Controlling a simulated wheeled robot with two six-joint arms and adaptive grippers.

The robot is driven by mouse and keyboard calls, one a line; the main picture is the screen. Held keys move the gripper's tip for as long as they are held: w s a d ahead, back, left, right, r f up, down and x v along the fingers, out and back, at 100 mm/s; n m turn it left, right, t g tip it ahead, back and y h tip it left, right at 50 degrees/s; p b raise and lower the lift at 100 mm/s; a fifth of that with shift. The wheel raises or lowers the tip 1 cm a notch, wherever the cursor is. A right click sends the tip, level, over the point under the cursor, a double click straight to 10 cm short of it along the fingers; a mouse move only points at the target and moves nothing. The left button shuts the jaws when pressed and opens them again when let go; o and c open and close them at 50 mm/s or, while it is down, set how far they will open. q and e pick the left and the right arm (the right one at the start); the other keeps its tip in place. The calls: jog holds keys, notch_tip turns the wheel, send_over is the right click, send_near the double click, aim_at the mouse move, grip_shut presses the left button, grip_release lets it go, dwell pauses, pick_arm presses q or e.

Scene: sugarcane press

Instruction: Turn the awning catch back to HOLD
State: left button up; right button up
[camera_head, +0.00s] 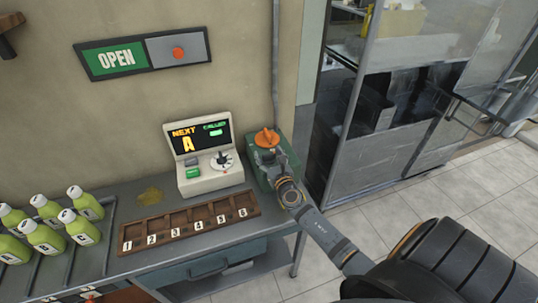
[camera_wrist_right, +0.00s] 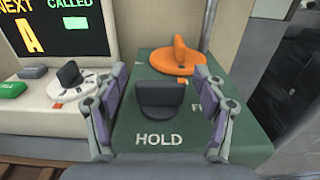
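The green catch box (camera_head: 283,158) stands at the right end of the counter. In the right wrist view its top (camera_wrist_right: 145,124) carries the white word HOLD, a partly hidden label starting with F, a black upright knob (camera_wrist_right: 160,98) just behind HOLD, and an orange knob (camera_wrist_right: 180,55) farther back. The orange knob also shows in the head view (camera_head: 267,138). My right gripper (camera_wrist_right: 163,100) is open, with one finger on each side of the black knob and gaps visible between. In the head view my right gripper (camera_head: 268,157) covers the black knob. My left gripper is out of view.
A white call machine (camera_head: 208,176) with a screen and dial stands left of the box. A numbered wooden rack (camera_head: 188,220) lies in front of it. Several green bottles (camera_head: 45,238) stand at the far left. A glass-and-metal cabinet (camera_head: 385,130) is behind, right of my arm.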

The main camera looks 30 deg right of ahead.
jog(key=c, duration=1.1)
jog(key=shift+o, duration=0.2)
jog(key=shift+h, duration=0.3)
jog(key=shift+a+m+g+h+p, duration=0.1)
jog(key=shift+m+g+h+p, duration=0.35)
jog(key=shift+m+h, duration=0.7)
jog(key=m+g+h, duration=0.1)
jog(key=h, duration=0.1)
jog(key=m+g+h, duration=0.1)
jog(key=shift+f+m+h+b, duration=0.15)
jog(key=shift+m+h+b, duration=0.1)
jog(key=shift+h+b, duration=0.1)
jog(key=m+g+h+b, duration=0.2)
jog(key=g+h, duration=0.1)
jog(key=shift+f+m, duration=0.1)
jog(key=shift+m, duration=0.3)
jog(key=m+g+h+b, duration=0.1)
jog(key=m+g+b, duration=0.2)
jog(key=g+b, duration=0.2)
jog(key=m+g+h+b, duration=0.1)
jog(key=m+g+b, duration=0.2)
jog(key=g+b, duration=0.2)
jog(key=m+g+h+b, duration=0.1)
jog(key=m+g+b, duration=0.2)
jog(key=g+b, duration=0.2)
jog(key=shift+m+h+b, duration=0.3)
jog(key=shift+m+b, duration=0.1)
jog(key=shift+r+m+g+b, duration=0.2)
jog(key=shift+m+g+b, duration=0.1)
jog(key=shift+g+b, duration=0.2)
